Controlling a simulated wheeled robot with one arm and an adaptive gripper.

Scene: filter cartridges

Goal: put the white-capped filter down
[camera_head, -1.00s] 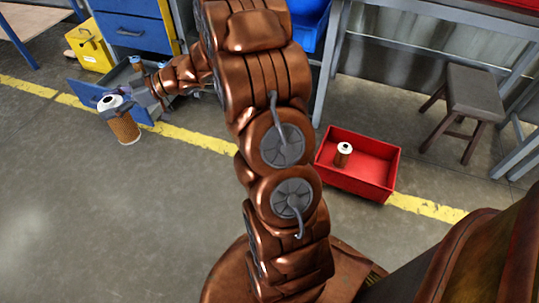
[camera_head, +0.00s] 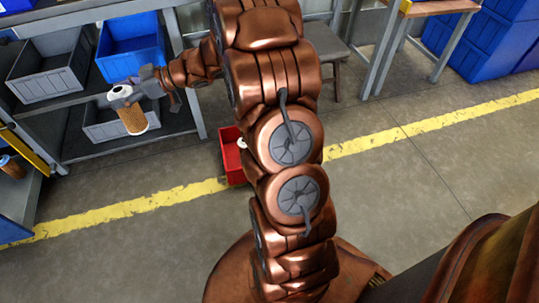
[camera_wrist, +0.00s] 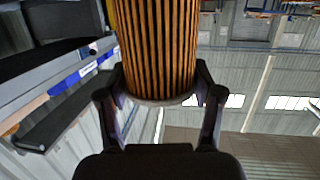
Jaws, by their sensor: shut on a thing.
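The white-capped filter (camera_head: 131,117) has a brown pleated body and is held up in the air at the left of the head view, slightly tilted. My gripper (camera_head: 124,93) is shut on it near its white top. In the wrist view the pleated body (camera_wrist: 158,40) fills the upper middle between the fingers of my gripper (camera_wrist: 157,80). A second white-capped filter (camera_head: 242,143) shows in a red bin (camera_head: 231,158), both partly hidden behind my arm.
Behind the held filter is a shelf with a blue bin (camera_head: 131,45) and grey bins (camera_head: 48,68). A blue-capped filter (camera_head: 12,167) sits at the far left by a blue cabinet. A grey stool (camera_head: 327,42) stands at the back.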

